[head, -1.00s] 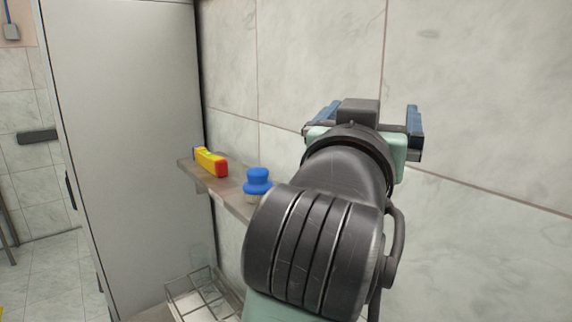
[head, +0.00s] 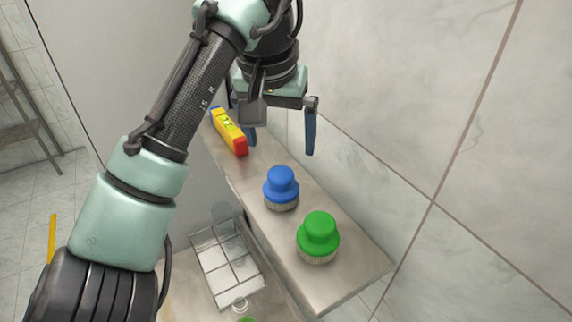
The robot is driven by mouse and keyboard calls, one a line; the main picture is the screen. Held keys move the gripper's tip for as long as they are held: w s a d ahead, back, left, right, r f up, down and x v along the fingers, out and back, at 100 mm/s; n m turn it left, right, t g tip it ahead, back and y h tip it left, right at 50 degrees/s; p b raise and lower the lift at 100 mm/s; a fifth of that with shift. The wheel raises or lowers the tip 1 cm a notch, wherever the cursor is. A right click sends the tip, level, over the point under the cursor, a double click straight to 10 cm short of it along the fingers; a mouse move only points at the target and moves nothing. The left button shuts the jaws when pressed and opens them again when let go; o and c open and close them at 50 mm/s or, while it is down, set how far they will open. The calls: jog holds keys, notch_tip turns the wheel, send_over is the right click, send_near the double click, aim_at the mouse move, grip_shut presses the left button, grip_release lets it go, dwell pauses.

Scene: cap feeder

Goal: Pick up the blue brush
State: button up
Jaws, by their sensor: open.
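The blue brush (head: 281,187) stands upright on the metal shelf (head: 345,262), knob up and bristles down. It is fully in view and nothing touches it. My gripper (head: 281,148) is above the shelf with its fingers pointing down, apart and empty. In the picture it is above the blue brush, near the far part of the shelf. One finger is partly hidden behind the gripper's own body. A green brush (head: 318,236) stands in front of the blue one, close to it.
A yellow spirit level (head: 229,130) with a red end lies on the far part of the shelf, close to my gripper. A tiled wall (head: 440,120) borders the shelf on the right. A divided wire tray (head: 226,262) is lower down, left of the shelf.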

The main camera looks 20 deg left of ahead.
aim_at(282, 171)
jog(key=x, duration=0.6)
jog(key=shift+s+d+f, duration=0.1)
jog(key=shift+s+f, duration=0.05)
jog(key=shift+f, duration=0.15)
jog(key=shift+f+p, duration=0.65)
jog(key=shift+p, duration=0.25)
jog(key=x, duration=0.1)
jog(key=p+x, duration=0.2)
jog(key=x, duration=0.1)
jog(key=shift+a+f, duration=0.1)
jog(key=shift+a, duration=0.15)
jog(key=c, duration=1.2)
